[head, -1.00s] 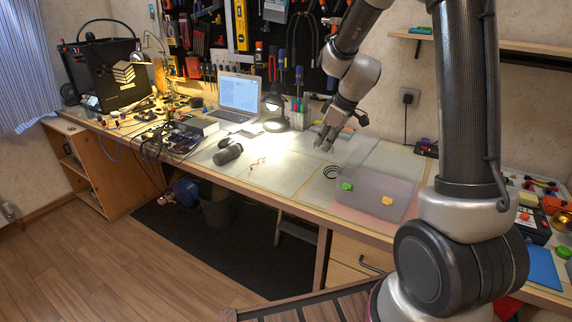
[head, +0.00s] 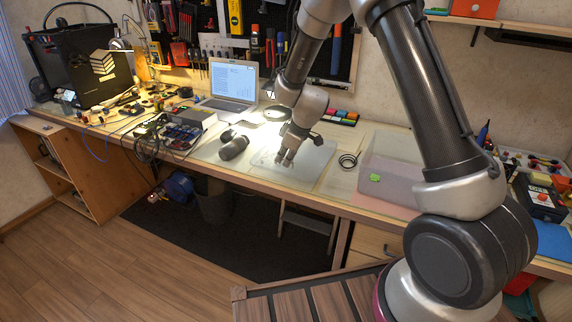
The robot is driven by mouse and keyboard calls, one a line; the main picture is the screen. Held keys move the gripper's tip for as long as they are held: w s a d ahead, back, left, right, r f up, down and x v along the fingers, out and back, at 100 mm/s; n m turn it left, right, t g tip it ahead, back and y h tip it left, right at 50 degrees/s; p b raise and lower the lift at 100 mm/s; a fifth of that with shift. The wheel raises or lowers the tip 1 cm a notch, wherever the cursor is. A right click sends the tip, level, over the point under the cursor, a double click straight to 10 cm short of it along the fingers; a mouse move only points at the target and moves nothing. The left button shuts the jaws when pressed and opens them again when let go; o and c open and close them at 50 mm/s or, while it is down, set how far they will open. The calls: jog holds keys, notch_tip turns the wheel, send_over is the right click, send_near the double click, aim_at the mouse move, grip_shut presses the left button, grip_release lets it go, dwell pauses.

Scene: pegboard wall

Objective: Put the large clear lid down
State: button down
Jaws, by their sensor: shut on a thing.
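The large clear lid (head: 312,160) shows as a pale, see-through flat sheet at the middle of the workbench. My gripper (head: 285,160) points down over it, with its fingertips at the lid and shut on it. The fingers hide the exact grip. The lid lies level at or just above the bench surface; I cannot tell whether it touches.
A dark cylindrical object (head: 234,148) lies just left of the lid. Black rings (head: 348,160) lie to its right, then a clear panel with a green block (head: 375,177). A lamp (head: 277,113) and laptop (head: 233,84) stand behind. The bench's front edge is close.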

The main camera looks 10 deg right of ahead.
notch_tip(320, 180, down, 3)
jog(key=shift+r, duration=0.1)
jog(key=c, duration=1.6)
grip_release()
jog(key=s+d+r+m, duration=0.1)
jog(key=s+d+r, duration=0.3)
jog(key=r, duration=0.6)
jog(key=s+d+r+m, duration=0.1)
jog(key=s+d+r, duration=0.3)
jog(key=r, duration=0.5)
jog(key=s+d+r+m+h, duration=0.1)
jog(key=s+d+r+m, duration=0.2)
jog(key=s, duration=0.6)
jog(key=s+d+r+m+h, duration=0.1)
jog(key=s+d+r+m, duration=0.2)
jog(key=s, duration=0.6)
jog(key=s+d+r+m+h, duration=0.1)
jog(key=s+d+r+m, duration=0.2)
jog(key=s, duration=0.6)
jog(key=d+r, duration=0.2)
jog(key=d, duration=0.1)
jog(key=shift+s+d+r, duration=0.15)
jog(key=shift+d+r, duration=0.2)
jog(key=shift+d, duration=0.05)
